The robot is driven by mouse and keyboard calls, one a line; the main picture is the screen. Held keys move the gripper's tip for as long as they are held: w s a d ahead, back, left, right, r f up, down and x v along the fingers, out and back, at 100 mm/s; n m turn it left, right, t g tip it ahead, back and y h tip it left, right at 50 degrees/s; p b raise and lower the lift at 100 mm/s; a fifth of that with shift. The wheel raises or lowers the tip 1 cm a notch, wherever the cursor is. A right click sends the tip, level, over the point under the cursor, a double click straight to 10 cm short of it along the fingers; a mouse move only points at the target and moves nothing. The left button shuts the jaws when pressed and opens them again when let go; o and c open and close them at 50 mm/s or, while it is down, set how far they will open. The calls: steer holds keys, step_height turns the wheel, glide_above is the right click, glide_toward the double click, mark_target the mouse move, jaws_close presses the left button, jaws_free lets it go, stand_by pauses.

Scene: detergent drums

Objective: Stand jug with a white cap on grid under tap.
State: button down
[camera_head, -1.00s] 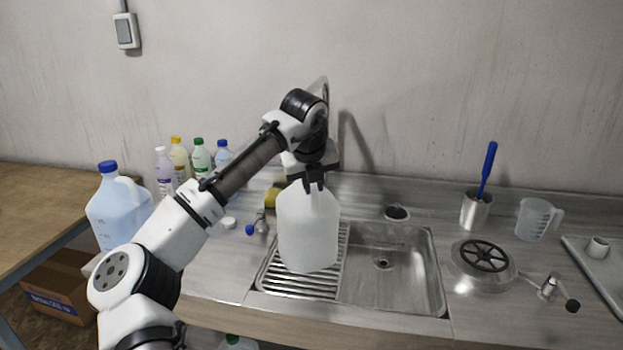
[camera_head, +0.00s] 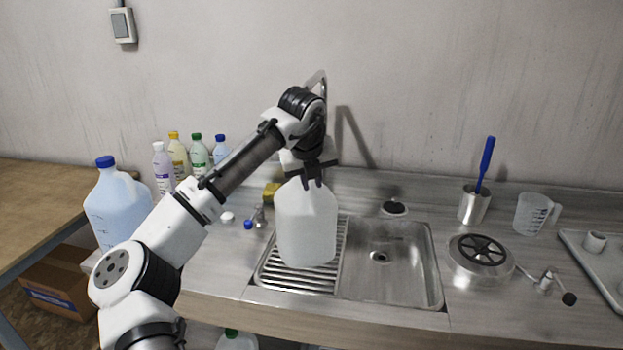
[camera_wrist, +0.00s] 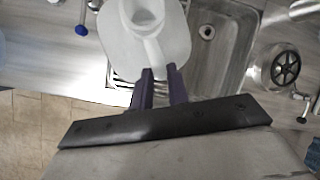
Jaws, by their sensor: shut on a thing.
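My gripper (camera_head: 313,183) is shut on the handle of a whitish translucent jug (camera_head: 306,228). In the wrist view my gripper (camera_wrist: 160,72) grips the handle of the jug (camera_wrist: 120,45). The jug is upright over the grid (camera_head: 293,282), the ribbed part left of the sink basin. I cannot tell whether its base touches the ribs. The tap (camera_head: 322,77) rises behind my arm, which hides its outlet.
The sink basin (camera_head: 405,270) lies right of the grid. A small white cap (camera_head: 227,218) and a blue-tipped lever (camera_head: 248,225) lie to the left. A blue-capped jug (camera_head: 115,210) and several bottles (camera_head: 178,158) stand further left. A steel cup (camera_head: 473,206) and measuring jug (camera_head: 533,214) stand right.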

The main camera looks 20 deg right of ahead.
steer(key=shift+f, duration=0.35)
steer(key=c, duration=1.3)
jaws_free()
